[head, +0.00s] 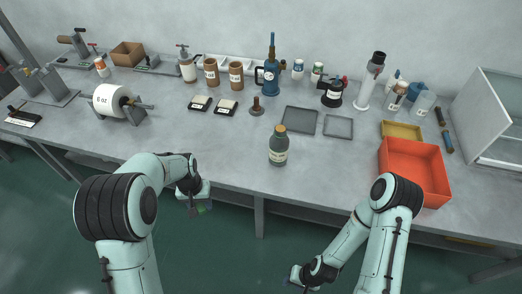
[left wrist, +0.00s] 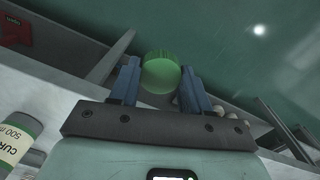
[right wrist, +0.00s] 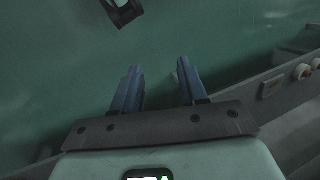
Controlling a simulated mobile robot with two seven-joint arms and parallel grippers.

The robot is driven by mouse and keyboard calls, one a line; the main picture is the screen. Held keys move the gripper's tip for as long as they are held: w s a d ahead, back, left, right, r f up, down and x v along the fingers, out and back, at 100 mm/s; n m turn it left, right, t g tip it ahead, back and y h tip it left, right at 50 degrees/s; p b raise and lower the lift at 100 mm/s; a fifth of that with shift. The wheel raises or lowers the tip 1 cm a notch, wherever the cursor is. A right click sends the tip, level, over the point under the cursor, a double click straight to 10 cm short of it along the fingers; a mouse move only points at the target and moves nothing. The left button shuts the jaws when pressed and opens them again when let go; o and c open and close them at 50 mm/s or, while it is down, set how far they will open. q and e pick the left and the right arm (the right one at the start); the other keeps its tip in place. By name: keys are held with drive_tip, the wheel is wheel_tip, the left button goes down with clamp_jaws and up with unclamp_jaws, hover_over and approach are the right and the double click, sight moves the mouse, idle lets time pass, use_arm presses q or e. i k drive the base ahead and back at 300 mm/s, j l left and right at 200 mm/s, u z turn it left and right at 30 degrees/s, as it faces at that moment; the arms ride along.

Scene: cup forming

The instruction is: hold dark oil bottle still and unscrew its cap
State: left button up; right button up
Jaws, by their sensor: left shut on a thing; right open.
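A dark grey-green bottle (head: 279,153) with a pale label and a brown cap (head: 280,129) stands upright near the table's front edge. A labelled bottle, partly cut off, shows at the left of the left wrist view (left wrist: 14,145); I cannot tell if it is the same one. My left gripper (left wrist: 160,80) is shut on a green, translucent round thing (left wrist: 161,72), in front of the table edge and left of the bottle. My right gripper (right wrist: 156,80) is open and empty, low in front of the table. Neither gripper touches the dark bottle.
An orange tray (head: 440,188) stands right of the bottle, with a yellow tray (head: 401,123) behind it. Two flat grey trays (head: 300,108) lie behind the bottle. Jars and tools line the back.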

sight(279, 142)
drive_tip(key=i+j+z, duration=0.2)
drive_tip(key=z, duration=0.25)
drive_tip(key=i+j+z, duration=0.15)
drive_tip(key=z, duration=0.3)
drive_tip(key=j, duration=0.1)
